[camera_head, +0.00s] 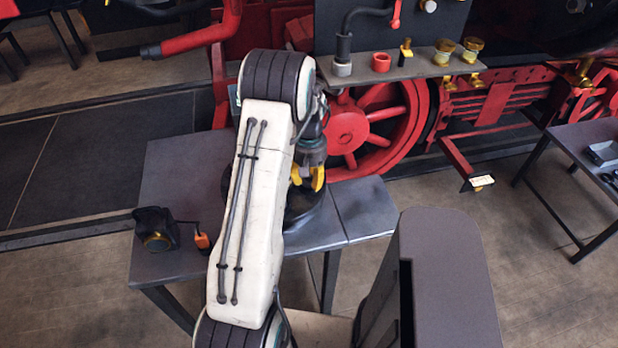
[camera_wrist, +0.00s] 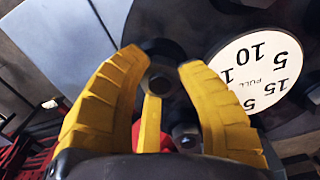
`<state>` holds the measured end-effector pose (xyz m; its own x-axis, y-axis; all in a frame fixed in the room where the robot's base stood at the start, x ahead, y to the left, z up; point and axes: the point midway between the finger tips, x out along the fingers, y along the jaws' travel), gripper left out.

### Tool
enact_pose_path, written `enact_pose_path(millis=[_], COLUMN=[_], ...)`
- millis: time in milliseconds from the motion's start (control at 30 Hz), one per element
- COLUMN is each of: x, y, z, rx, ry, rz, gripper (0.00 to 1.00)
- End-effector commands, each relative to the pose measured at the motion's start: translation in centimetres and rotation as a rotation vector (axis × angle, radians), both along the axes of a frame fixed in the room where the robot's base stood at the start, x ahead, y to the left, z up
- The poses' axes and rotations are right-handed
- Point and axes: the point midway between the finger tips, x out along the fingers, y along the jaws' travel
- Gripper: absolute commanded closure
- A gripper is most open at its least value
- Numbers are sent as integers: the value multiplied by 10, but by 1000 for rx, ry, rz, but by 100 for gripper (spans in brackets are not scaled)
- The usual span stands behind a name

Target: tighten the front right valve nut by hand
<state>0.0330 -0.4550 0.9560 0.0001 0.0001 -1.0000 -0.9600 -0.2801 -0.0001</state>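My gripper (camera_head: 308,178) points down over a dark round body (camera_head: 302,206) on the grey table, partly hidden behind my arm. In the wrist view its two yellow fingers (camera_wrist: 163,65) are apart. A second small dark knob (camera_wrist: 186,137) is near the right finger. A white dial (camera_wrist: 256,73) marked PULL lies to the right. I cannot tell which part, if any, is the front right valve nut.
The grey table (camera_head: 165,185) also bears a black block with a gold ring (camera_head: 155,232) and an orange-tipped piece (camera_head: 202,240). Behind, a shelf (camera_head: 415,68) holds a red cup (camera_head: 381,62) and gold fittings (camera_head: 472,47). A red wheel (camera_head: 348,132) stands close behind. Another table (camera_head: 590,140) is right.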

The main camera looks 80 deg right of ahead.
Motion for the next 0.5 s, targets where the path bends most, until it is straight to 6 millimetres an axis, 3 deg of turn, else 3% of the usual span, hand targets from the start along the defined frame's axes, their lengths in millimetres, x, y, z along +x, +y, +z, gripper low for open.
enact_pose_path(millis=[300,500], x=[0,0], y=[0,0], z=[0,-1], rx=[0,0], ry=[0,0], rz=[0,-13], gripper=[99,100])
